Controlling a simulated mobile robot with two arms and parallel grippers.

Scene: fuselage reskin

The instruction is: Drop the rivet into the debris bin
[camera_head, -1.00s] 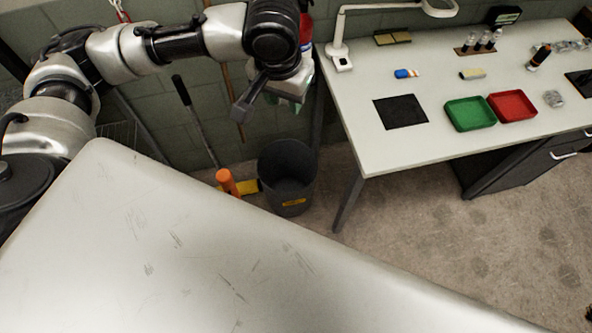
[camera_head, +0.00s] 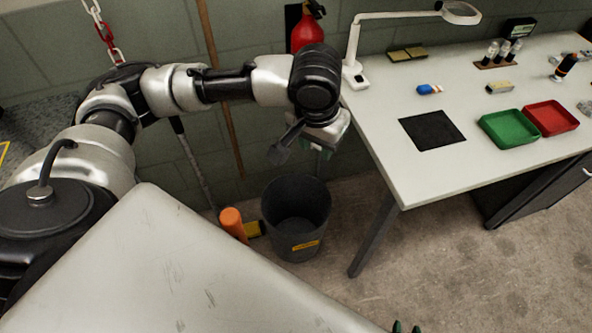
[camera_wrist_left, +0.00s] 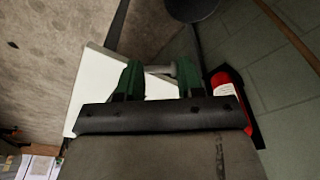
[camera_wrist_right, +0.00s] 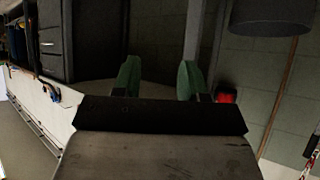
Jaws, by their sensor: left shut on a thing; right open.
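The debris bin (camera_head: 297,235) is a dark round bucket with a yellow label, standing on the floor left of the workbench. Its dark side also shows at the top of the left wrist view (camera_wrist_left: 192,8) and the right wrist view (camera_wrist_right: 270,18). My left gripper (camera_head: 324,150) is above and slightly right of the bin's mouth, apart from it. In the left wrist view its green fingers (camera_wrist_left: 160,78) are shut on the small grey rivet (camera_wrist_left: 162,69).
The workbench (camera_head: 375,165) stands right of the bin, with a black mat (camera_head: 432,131), green tray (camera_head: 509,129) and red tray (camera_head: 551,118). An orange object (camera_head: 233,224) is beside the bin. A large pale metal panel (camera_head: 170,270) fills the foreground. A fire extinguisher (camera_head: 306,32) hangs behind.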

